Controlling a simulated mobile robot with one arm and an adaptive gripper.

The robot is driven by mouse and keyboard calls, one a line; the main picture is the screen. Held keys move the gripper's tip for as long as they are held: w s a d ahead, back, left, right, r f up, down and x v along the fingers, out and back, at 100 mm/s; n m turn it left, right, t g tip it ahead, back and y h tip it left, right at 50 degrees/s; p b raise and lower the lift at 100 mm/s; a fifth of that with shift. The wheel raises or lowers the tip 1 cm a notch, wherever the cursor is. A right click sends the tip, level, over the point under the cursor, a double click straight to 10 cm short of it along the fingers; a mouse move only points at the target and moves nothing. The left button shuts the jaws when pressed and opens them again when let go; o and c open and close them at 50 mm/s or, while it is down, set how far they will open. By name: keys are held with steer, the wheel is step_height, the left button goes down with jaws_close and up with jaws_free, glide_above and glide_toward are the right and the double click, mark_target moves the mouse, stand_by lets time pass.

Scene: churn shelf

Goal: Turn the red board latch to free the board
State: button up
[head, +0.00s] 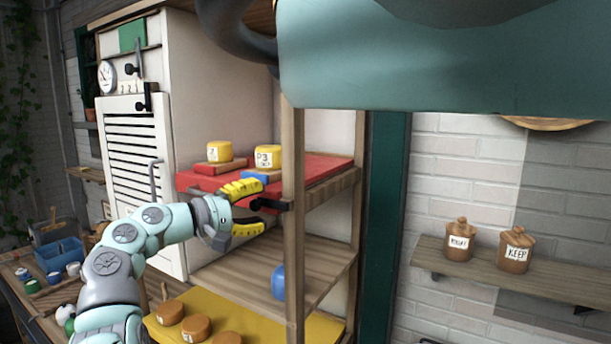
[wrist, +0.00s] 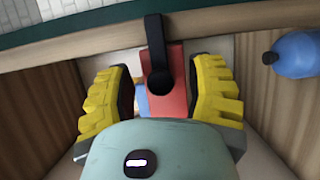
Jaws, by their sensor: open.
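The red board (head: 325,167) lies on the upper shelf of the wooden rack; a strip of it shows in the wrist view (wrist: 178,65). The latch is a black bar (head: 270,204) at the front post (head: 294,230), level with the board's front edge. In the wrist view the black latch (wrist: 157,50) runs from the post across the red board, its rounded end toward me. My gripper (head: 256,207) is open, its yellow fingers either side of the latch. The wrist view shows the gripper (wrist: 160,85) with gaps between both fingers and the latch.
Yellow-topped jars (head: 268,157) stand on small blocks on the red board. A blue object (head: 278,282) is on the shelf below, also at the right in the wrist view (wrist: 297,54). A yellow board (head: 260,318) with several round brown lids lies lower. A white louvred cabinet (head: 130,170) stands left.

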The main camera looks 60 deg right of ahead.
steer(key=shift+c, duration=0.2)
jaws_close()
stand_by(0.3)
